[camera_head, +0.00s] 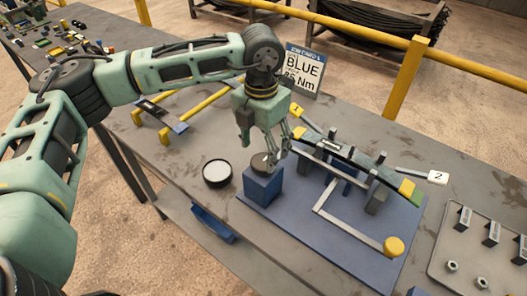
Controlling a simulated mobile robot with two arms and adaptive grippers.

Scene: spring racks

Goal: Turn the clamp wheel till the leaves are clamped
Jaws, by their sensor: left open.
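My left gripper (272,148) points down and is open, its fingers close above and around the dark round wheel (260,163) on top of a blue block (262,187). I cannot tell whether the fingers touch the wheel, and they hide part of it. The dark stacked leaves (345,152) lie in the fixture on a blue base plate (298,228), to the right of the gripper. Their ends have yellow parts. Whether they are pressed tight cannot be seen. My right gripper is not in view.
A grey lever with a yellow knob (393,246) reaches across the plate's front. A round black container (217,173) stands left of the block. A tray (460,243) with small parts is at right. Yellow rails (415,75) run behind the table.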

